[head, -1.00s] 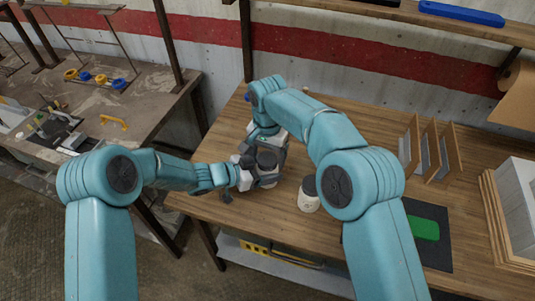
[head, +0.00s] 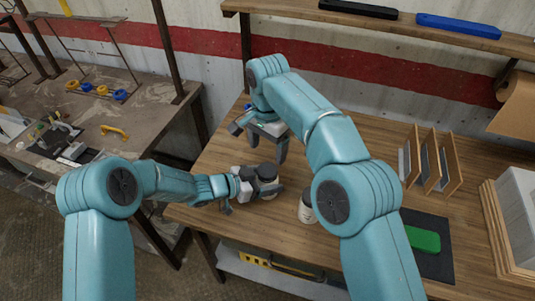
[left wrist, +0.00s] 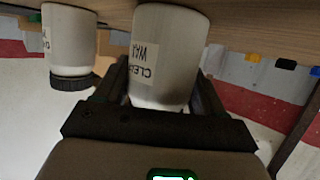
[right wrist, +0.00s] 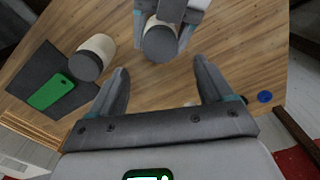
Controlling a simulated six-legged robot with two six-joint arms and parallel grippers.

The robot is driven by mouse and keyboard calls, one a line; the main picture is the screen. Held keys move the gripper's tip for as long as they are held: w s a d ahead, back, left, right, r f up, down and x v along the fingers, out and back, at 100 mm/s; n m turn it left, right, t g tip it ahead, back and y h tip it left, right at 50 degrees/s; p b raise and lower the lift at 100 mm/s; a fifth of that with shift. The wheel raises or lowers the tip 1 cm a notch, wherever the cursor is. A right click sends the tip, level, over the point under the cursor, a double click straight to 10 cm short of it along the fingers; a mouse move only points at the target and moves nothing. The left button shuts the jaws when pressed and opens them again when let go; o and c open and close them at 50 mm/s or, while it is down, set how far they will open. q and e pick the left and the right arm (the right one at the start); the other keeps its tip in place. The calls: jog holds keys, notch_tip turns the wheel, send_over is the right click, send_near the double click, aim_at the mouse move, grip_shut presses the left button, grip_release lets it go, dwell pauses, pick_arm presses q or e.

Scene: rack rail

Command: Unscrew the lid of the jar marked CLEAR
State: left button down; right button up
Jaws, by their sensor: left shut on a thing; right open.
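The jar marked CLEAR is a white jar (left wrist: 165,50) with a label, partly turned away, that seems to read CLEAR WAX in the left wrist view. It stands on the wooden bench, and its dark grey lid (right wrist: 160,43) shows on top in the right wrist view. In the head view its dark top (head: 267,172) sits between the fingers of my left gripper (head: 262,187), which is shut on the jar's body. My right gripper (head: 267,150) is open and empty, above and behind the jar, apart from the lid. It also shows in the right wrist view (right wrist: 161,75).
A second white jar (head: 306,212) with a dark lid stands just right of the held jar, partly behind my right arm. A green block (head: 424,239) lies on a dark mat (head: 436,264). Upright wooden dividers (head: 430,160) stand at the right. The bench's back middle is clear.

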aim_at(268, 170)
jog(key=shift+f, duration=0.15)
notch_tip(268, 170, down, 7)
jog(key=shift+f, duration=0.2)
jog(key=c, duration=1.1)
jog(key=shift+o, duration=0.2)
jog(key=n, duration=0.3)
jog(key=o, duration=1.2)
jog(key=shift+c, duration=0.2)
